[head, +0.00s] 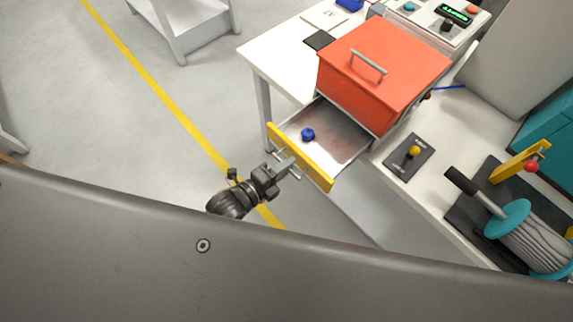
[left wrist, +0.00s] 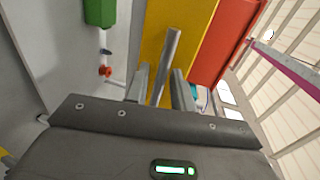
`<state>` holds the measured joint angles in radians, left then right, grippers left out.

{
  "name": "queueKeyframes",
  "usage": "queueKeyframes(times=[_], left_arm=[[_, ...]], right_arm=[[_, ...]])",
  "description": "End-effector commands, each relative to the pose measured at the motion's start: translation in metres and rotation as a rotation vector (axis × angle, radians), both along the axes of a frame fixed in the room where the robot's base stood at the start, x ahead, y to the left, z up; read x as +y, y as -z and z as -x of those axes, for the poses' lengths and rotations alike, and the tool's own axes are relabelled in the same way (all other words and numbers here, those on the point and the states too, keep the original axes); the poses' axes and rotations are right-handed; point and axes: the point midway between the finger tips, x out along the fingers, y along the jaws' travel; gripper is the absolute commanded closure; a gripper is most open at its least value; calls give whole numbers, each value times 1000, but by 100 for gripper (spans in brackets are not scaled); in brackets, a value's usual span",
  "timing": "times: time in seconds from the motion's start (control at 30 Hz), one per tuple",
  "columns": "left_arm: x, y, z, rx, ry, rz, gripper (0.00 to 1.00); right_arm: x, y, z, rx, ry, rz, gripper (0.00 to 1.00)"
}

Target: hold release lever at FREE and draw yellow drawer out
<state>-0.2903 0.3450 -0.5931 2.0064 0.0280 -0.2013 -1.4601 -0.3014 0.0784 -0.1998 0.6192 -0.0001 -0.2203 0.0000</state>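The yellow drawer (head: 318,173) is out of the orange cabinet (head: 382,75), its inside showing. Its grey bar handle is at the front; it also shows in the left wrist view, handle bar (left wrist: 168,62) before the yellow front (left wrist: 188,35). My left gripper (head: 290,165) is at this handle. In the left wrist view its fingers (left wrist: 163,85) stand either side of the bar, with gaps showing, so it looks open around it. A lever with a yellow knob (head: 414,152) stands on a dark plate right of the drawer; its lettering is too small to read. My right gripper is not in view.
A blue knob-like piece (head: 307,134) lies in the drawer. A cable reel (head: 522,232) and a yellow arm with a red ball (head: 520,160) stand at the right. A control box (head: 435,18) is behind the cabinet.

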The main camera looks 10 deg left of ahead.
Motion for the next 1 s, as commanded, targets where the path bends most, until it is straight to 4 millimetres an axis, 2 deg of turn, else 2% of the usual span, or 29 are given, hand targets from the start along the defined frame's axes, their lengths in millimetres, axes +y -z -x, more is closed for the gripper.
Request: queueKeyframes(times=[0.5, 0.7, 1.0], left_arm=[[51, -15, 72, 2, 0, -1, 76], [59, -19, 82, 1, 0, -1, 76], [59, -20, 82, 1, 0, -1, 76]], right_arm=[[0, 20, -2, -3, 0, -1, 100], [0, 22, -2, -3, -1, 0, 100], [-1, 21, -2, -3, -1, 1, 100]])
